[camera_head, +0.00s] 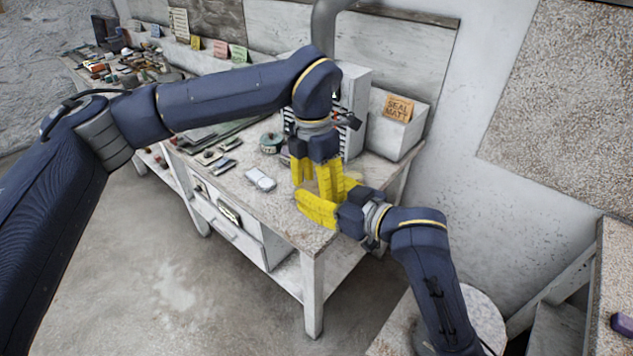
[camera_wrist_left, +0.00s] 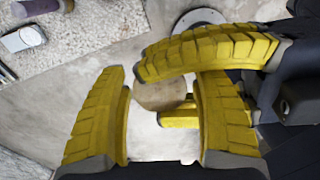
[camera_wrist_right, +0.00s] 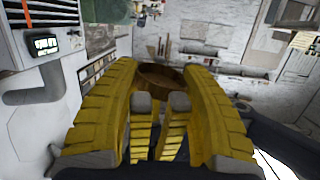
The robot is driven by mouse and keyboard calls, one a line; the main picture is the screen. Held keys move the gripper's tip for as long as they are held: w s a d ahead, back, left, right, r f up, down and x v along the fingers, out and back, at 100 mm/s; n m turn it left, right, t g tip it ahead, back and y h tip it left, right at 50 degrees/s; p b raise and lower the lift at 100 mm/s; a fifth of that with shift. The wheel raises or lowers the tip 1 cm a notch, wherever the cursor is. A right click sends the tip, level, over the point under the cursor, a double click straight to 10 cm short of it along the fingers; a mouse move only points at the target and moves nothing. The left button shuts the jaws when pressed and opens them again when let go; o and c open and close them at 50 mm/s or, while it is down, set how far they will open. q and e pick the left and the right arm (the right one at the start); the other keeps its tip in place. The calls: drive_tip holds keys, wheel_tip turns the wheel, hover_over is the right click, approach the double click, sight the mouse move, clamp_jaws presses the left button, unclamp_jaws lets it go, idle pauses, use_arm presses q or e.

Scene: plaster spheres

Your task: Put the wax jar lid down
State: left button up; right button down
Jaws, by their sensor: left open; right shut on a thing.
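The wax jar lid is a round brown wooden-looking disc. It shows between the yellow fingers in the left wrist view (camera_wrist_left: 158,97) and at the fingertips in the right wrist view (camera_wrist_right: 160,77). My right gripper (camera_head: 320,203) is shut on it, its fingers pointing left above the right part of the workbench. My left gripper (camera_head: 316,186) is open and points down, its fingers either side of the lid and close to the right fingers. In the head view the yellow fingers mostly hide the lid. I cannot tell whether the left fingers touch it.
The white workbench (camera_head: 285,215) has bare top near its front right corner. A teal tin (camera_head: 270,143) and a small white object (camera_head: 260,178) lie left of the grippers. A white box with an orange note (camera_head: 398,108) stands behind, near the wall.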

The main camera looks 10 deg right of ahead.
use_arm(q)
drive_tip(key=c, duration=0.9)
drive_tip(key=shift+c, duration=0.7)
use_arm(e)
drive_tip(key=c, duration=0.6)
unclamp_jaws()
drive_tip(key=shift+c, duration=0.2)
drive_tip(key=shift+f, duration=0.15)
